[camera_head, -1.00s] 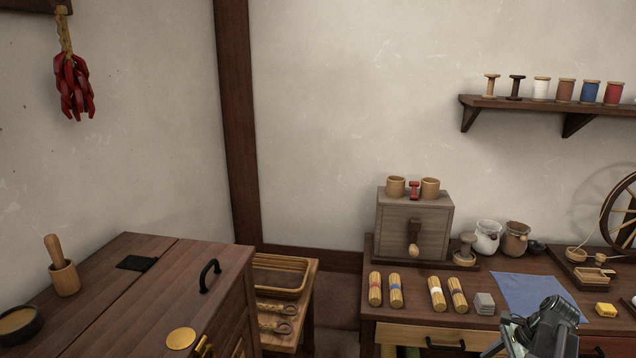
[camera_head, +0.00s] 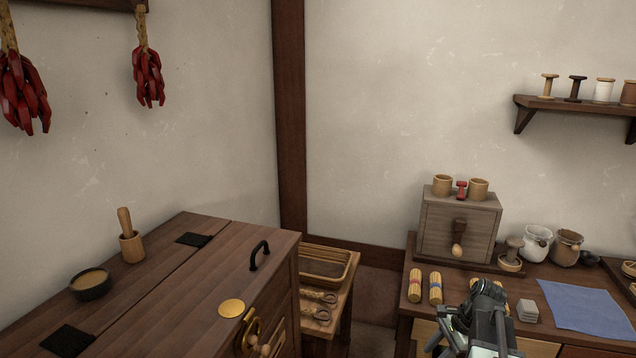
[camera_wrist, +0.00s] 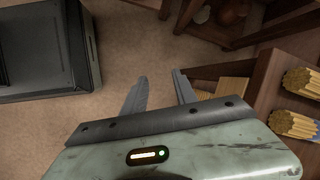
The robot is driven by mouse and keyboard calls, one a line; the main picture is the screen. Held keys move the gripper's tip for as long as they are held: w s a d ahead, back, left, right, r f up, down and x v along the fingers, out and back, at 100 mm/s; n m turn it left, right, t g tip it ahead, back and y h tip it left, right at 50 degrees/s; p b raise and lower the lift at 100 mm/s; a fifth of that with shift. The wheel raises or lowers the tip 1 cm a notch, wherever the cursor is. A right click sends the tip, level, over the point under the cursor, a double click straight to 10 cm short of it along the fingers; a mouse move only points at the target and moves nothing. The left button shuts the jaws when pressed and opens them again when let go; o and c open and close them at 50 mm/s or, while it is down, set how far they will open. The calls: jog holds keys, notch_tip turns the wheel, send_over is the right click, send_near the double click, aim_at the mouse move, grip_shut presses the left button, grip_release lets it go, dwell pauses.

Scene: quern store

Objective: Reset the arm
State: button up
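My gripper (camera_wrist: 160,92) points down over the floor in the wrist view. Its two fingers stand apart with nothing between them but bare floor (camera_wrist: 140,45). In the head view my arm (camera_head: 485,315) shows at the bottom right, in front of the right-hand table (camera_head: 405,300). There the fingertips are not clearly visible. The table's edge with yellow bundles (camera_wrist: 298,84) lies to the right of the gripper in the wrist view, apart from it.
A wooden chest (camera_head: 185,290) with a black handle (camera_head: 259,255) stands at left, bearing a mortar (camera_head: 132,246) and a dark bowl (camera_head: 91,287). A low stand (camera_head: 345,300) with a tray sits between chest and table. A blue cloth (camera_head: 590,308) lies on the table.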

jog(key=s+a+f+n+g+h, duration=0.1)
jog(key=s+a+n+g+h, duration=0.15)
jog(key=a+n, duration=1.35)
jog(key=a+r+h+p, duration=0.1)
jog(key=a+r+p, duration=0.1)
jog(key=r+p, duration=0.8)
jog(key=a+r+t+p, duration=0.1)
jog(key=a+r+p, duration=0.1)
jog(key=r+p, duration=0.8)
jog(key=shift+s+h+p, duration=0.2)
jog(key=shift+h+p, duration=0.1)
jog(key=shift+h, duration=0.05)
jog(key=shift+d, duration=0.1)
